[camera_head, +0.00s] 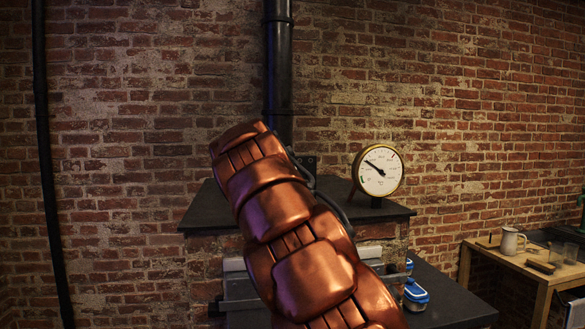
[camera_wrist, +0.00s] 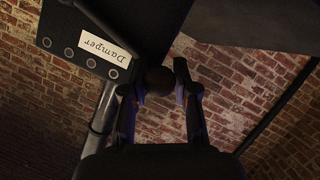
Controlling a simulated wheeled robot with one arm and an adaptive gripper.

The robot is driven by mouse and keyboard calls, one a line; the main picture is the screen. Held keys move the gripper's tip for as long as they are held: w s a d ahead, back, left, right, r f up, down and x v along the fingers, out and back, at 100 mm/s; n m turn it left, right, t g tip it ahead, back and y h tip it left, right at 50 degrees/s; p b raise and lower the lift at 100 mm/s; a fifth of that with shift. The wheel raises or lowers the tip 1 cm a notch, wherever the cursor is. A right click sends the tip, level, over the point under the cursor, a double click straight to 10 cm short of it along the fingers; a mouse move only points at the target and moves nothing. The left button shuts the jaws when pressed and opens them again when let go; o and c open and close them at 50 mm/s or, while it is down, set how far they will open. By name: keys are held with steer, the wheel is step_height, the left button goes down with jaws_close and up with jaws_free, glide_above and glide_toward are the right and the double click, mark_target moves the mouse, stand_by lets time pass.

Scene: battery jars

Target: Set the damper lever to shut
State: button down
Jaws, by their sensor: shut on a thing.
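In the wrist view, the damper lever's dark round knob (camera_wrist: 159,81) sits between the two fingers of my gripper (camera_wrist: 155,78), which is shut on it. The lever's shaft is too dark to make out, so I cannot tell its setting. A dark plate (camera_wrist: 73,45) with a white "Damper" label (camera_wrist: 109,51) and several bolts is close by at upper left; the label appears turned over. In the head view my copper-coloured arm hides the gripper, the knob and most of the plate.
A black flue pipe (camera_head: 278,70) rises behind my arm from the dark stove top (camera_head: 210,208). A round brass-rimmed gauge (camera_head: 379,171) stands on the right of that top. Blue-lidded jars (camera_head: 414,296) and a wooden table (camera_head: 520,262) with a mug (camera_head: 511,241) are to the right.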

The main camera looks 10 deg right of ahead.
steer(key=shift+a+f+n+h+b, duration=0.15)
steer(key=shift+f+n+h+b, duration=0.35)
steer(key=shift+f, duration=0.45)
steer(key=shift+a+f+n+h+b, duration=0.15)
steer(key=shift+f+n+h+b, duration=0.1)
steer(key=shift+f+n, duration=0.6)
steer(key=shift+f, duration=0.2)
steer(key=c, duration=0.9)
jaws_free()
steer(key=shift+o, duration=0.2)
steer(key=shift+r, duration=0.1)
steer(key=v, duration=1.2)
steer(key=shift+s+f, duration=0.15)
steer(key=shift+f, duration=0.1)
steer(key=shift+d, duration=0.1)
